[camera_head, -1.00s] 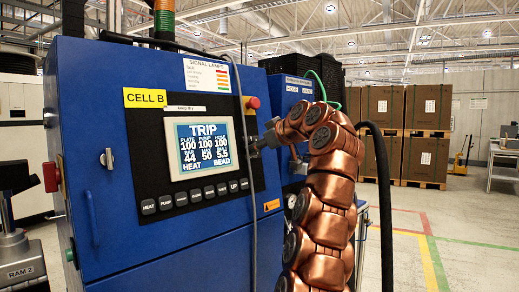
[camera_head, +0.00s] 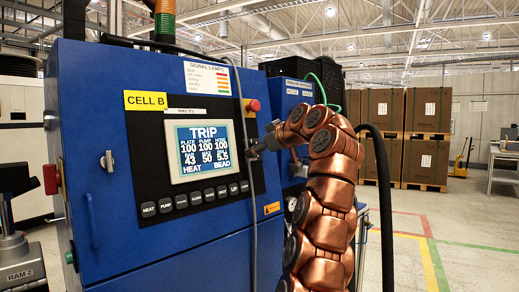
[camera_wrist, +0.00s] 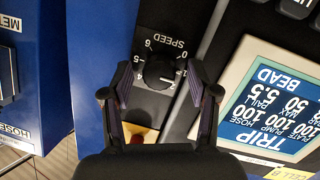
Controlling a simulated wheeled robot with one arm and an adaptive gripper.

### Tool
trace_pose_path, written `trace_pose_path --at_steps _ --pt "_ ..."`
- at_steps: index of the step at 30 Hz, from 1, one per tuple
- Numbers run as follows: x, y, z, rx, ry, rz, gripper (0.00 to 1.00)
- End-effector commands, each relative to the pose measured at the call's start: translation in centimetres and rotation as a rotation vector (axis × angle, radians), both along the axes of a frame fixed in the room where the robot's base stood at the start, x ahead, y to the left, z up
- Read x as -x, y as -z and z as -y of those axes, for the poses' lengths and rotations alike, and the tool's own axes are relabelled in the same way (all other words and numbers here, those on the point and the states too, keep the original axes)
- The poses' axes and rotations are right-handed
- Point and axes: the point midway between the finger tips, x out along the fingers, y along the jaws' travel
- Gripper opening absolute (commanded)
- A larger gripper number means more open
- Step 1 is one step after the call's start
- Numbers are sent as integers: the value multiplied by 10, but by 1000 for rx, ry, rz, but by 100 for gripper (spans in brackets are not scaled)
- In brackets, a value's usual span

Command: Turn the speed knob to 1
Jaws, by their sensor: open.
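The speed knob (camera_wrist: 160,71) is a round black knob on a dark panel, with SPEED and white numbers printed around it. In the wrist view it lies between the tips of my gripper (camera_wrist: 159,84). The fingers stand apart on either side of it, and I cannot tell whether either touches it. The knob's pointer setting is too small to read surely. In the head view my gripper (camera_head: 258,147) is at the right edge of the blue cabinet's panel, beside the screen, and the knob cannot be made out there.
The screen (camera_head: 203,150) reads TRIP, with a row of black buttons (camera_head: 194,199) below. A red stop button (camera_head: 253,105) sits above my gripper in the head view. A grey cable (camera_head: 243,125) hangs close beside my gripper. Open floor lies to the right.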

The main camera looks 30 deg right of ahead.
Motion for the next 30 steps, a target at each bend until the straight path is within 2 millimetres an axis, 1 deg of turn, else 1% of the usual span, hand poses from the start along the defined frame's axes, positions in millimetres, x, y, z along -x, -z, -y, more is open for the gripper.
trace_pose_path --at_steps 4,8,15,21,25,30 --pt "6 -3 0 1 -1 1 60" --pt "21 -10 1 3 0 5 60" --pt "64 -26 5 2 3 6 60" --pt "93 -37 8 0 1 3 60" --pt "106 -41 8 0 0 2 60" --pt "112 -43 8 0 0 0 60"
